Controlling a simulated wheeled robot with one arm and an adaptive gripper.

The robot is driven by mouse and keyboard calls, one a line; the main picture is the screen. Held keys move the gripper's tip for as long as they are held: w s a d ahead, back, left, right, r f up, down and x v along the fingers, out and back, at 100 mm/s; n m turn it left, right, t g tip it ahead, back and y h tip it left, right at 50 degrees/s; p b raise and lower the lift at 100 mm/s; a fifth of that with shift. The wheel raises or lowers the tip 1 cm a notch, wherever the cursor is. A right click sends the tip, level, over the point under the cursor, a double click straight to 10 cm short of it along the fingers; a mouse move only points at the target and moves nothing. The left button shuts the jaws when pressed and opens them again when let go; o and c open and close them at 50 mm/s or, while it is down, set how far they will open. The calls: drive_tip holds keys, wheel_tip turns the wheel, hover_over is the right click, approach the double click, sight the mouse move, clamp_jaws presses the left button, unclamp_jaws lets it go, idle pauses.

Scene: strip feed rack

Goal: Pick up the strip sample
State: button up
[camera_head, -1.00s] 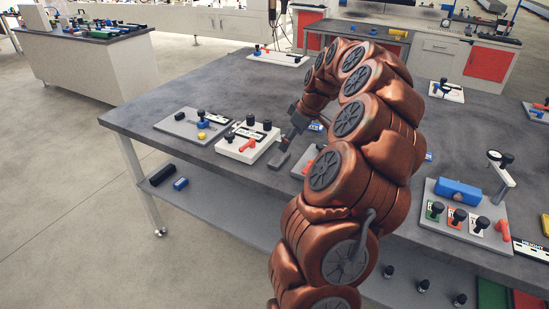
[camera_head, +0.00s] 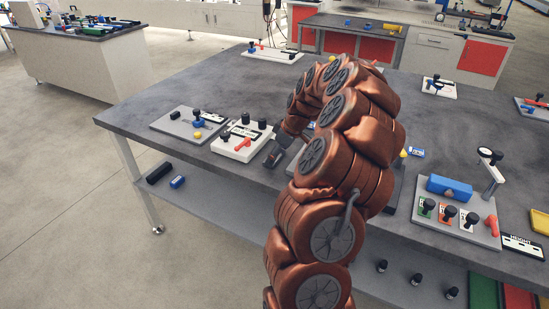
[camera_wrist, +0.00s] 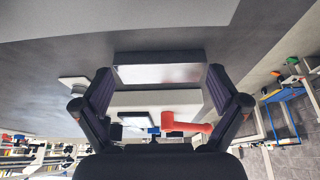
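My gripper (camera_wrist: 162,82) shows in the wrist view with its two dark fingers spread wide. A grey block with a bright face (camera_wrist: 160,73) lies between or just beyond the fingertips; I cannot tell if they touch it. Behind it is a white board (camera_wrist: 185,98) with a red lever (camera_wrist: 188,123), partly hidden by the gripper body. In the head view my gripper (camera_head: 277,157) is low over the table, just right of the white board (camera_head: 232,149) with black knobs and a red lever. I cannot pick out the strip sample with certainty.
A grey board (camera_head: 172,126) with a blue part and a yellow knob is left of the white board. At right stands a grey board (camera_head: 425,214) with a blue block (camera_head: 450,187) and several coloured slots. My arm hides the table's middle.

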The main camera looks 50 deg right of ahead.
drive_tip(key=c, duration=1)
drive_tip(key=shift+c, duration=0.2)
